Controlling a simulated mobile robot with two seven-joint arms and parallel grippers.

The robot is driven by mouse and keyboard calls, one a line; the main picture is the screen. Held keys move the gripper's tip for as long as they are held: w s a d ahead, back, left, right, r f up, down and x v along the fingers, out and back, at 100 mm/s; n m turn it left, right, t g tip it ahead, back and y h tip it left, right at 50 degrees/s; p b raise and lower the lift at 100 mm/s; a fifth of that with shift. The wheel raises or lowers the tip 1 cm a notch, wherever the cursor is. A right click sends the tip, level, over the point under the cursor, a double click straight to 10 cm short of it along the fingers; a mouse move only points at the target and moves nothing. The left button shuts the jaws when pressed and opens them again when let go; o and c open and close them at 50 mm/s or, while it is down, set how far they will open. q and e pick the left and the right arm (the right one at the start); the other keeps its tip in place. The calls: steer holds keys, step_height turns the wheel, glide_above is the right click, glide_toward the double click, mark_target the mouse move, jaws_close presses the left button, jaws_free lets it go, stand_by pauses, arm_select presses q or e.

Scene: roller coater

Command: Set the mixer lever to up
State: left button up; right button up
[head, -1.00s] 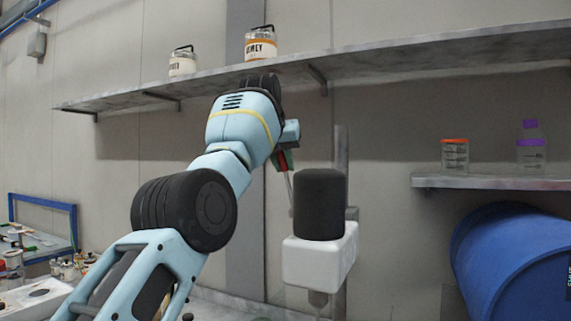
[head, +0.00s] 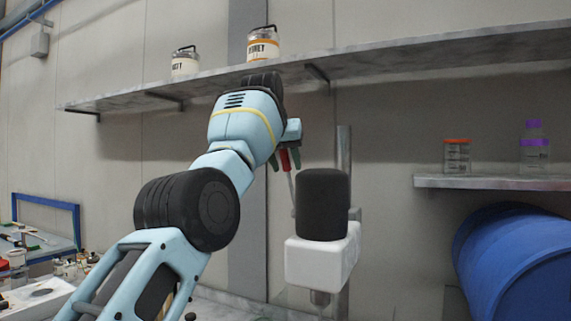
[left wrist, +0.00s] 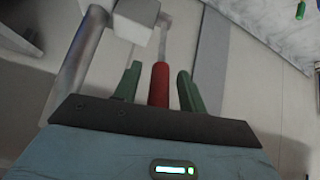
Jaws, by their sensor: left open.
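The mixer has a black motor cap (head: 322,205) on a white housing (head: 318,262). Its lever is a thin metal rod with a red handle (head: 286,160). The rod's lower end is beside the motor cap and the red handle is at the upper end. My left gripper (head: 285,158) is open, its green fingers one on each side of the red handle. In the left wrist view the red handle (left wrist: 159,84) stands between the spread fingers, with visible gaps on both sides. My right gripper is out of view.
A long shelf (head: 400,62) with two labelled jars runs above my left arm. A lower shelf (head: 490,183) at right holds two bottles above a blue drum (head: 518,262). A metal post (head: 343,165) stands behind the mixer.

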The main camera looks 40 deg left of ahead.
arm_select(q)
steer(key=v, duration=0.7)
steer(key=shift+s+r, duration=0.1)
